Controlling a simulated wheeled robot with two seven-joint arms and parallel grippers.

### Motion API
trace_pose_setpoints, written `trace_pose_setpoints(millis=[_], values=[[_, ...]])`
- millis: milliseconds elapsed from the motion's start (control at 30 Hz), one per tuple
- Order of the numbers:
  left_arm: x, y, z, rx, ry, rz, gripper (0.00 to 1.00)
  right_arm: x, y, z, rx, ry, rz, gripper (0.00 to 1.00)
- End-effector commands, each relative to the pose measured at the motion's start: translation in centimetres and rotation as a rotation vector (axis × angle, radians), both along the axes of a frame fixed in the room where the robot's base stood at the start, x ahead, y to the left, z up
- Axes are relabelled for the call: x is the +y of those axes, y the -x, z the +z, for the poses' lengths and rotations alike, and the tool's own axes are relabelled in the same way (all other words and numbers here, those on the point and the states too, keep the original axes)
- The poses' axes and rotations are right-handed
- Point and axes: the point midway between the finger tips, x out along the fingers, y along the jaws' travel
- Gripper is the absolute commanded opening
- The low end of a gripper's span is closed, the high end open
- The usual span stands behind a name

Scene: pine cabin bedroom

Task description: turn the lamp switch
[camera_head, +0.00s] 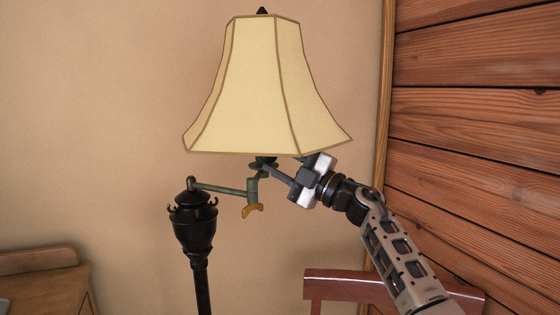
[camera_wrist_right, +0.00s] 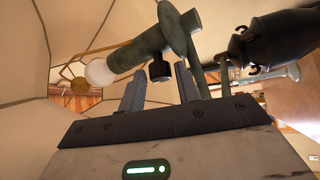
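The lamp has a cream panelled shade (camera_head: 255,90), a black post (camera_head: 196,228) and a green swing arm (camera_head: 225,190) with a brass-coloured end piece (camera_head: 252,210). In the wrist view, a small black switch knob (camera_wrist_right: 159,71) sticks out of the green socket (camera_wrist_right: 150,48), near the white bulb (camera_wrist_right: 99,72). My right gripper (camera_head: 276,171) is just under the shade's lower edge, at the socket. Its two fingers (camera_wrist_right: 160,85) stand apart with the knob between their tips in the picture; I cannot tell whether they touch it. In the head view, the knob cannot be made out. My left gripper is out of view.
A reddish wooden chair back (camera_head: 340,285) stands below my right arm. A wood-plank wall (camera_head: 480,130) is close on the right. A wooden cabinet (camera_head: 45,285) is at lower left. The plain wall left of the lamp is clear.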

Motion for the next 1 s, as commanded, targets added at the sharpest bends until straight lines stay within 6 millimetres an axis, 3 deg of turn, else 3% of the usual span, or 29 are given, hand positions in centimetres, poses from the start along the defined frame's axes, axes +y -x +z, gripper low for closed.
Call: trace_pose_setpoints(millis=[167, 300, 667, 1000], values=[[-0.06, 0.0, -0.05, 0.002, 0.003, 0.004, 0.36, -0.01, 0.0, -0.02, 0.0, 0.0, 0.0, 0.33], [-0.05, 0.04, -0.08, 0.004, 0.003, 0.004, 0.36, -0.02, 0.01, -0.02, 0.0, 0.0, 0.0, 0.01], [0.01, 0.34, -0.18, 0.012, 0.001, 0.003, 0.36, 0.06, 0.04, -0.16, 0.015, -0.045, 0.001, 0.01], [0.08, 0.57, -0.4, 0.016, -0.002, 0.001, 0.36, 0.34, 0.13, -0.59, 0.086, -0.258, 0.002, 0.01]])
